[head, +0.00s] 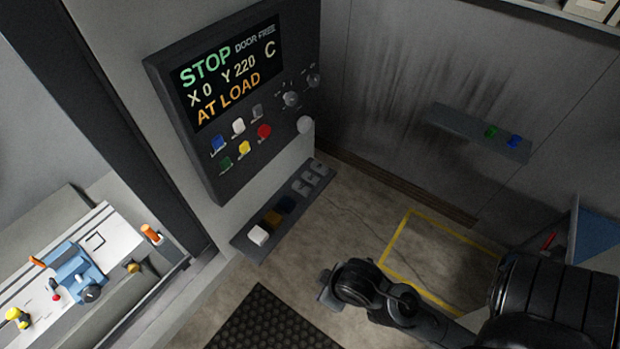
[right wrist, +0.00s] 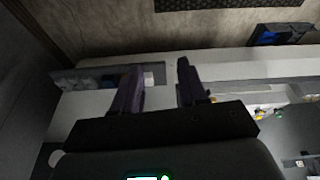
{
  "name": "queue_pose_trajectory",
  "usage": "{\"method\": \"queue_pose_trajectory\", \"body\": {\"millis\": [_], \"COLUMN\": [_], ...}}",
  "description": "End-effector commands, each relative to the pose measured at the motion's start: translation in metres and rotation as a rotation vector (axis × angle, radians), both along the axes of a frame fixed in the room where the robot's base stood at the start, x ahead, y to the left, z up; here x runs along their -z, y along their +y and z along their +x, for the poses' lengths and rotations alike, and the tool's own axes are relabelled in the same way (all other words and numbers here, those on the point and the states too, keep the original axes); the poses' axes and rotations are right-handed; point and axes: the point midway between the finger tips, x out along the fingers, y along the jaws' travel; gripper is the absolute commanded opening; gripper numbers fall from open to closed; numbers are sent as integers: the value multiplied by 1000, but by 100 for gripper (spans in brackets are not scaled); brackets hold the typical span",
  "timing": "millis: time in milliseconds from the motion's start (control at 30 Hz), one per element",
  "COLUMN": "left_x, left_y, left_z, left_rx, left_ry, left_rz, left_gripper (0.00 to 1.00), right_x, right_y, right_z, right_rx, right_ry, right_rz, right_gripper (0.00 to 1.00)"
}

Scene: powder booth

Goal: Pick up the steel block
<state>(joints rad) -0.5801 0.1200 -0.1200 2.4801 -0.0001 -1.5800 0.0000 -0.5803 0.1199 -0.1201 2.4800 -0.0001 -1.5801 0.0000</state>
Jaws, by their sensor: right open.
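A narrow dark shelf (head: 240,243) under the control panel carries a row of small blocks. A white block (head: 258,234) is at its near end, then an orange-brown block (head: 272,218) and a dark blue block (head: 287,204). Grey pieces (head: 301,187) stand at the far end; I cannot tell which of them is the steel block. My right gripper (head: 325,287) is in front of the shelf, apart from it. In the right wrist view its fingers (right wrist: 160,75) are spread and empty, with the white block (right wrist: 148,79) showing beyond them. My left gripper is not in view.
The control panel (head: 225,180) with buttons and knobs rises above the shelf. A wall shelf (head: 470,128) holds a green and a blue item. A black mat (head: 270,322) and a yellow floor outline (head: 392,245) lie below. A bench with a blue fixture (head: 72,275) is at left.

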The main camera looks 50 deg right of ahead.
Motion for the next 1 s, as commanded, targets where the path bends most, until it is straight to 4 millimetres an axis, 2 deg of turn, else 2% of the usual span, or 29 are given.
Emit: {"method": "queue_pose_trajectory", "body": {"millis": [333, 700, 1000], "left_x": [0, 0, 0], "left_y": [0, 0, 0], "left_z": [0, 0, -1], "left_rx": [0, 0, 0], "left_ry": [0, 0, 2], "left_rz": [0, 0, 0], "left_gripper": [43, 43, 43], "right_x": [0, 0, -1], "right_y": [0, 0, 0], "right_z": [0, 0, 1], "right_rx": [0, 0, 1], "right_ry": [0, 0, -3], "right_rz": [0, 0, 0], "right_gripper": [44, 100, 100]}}
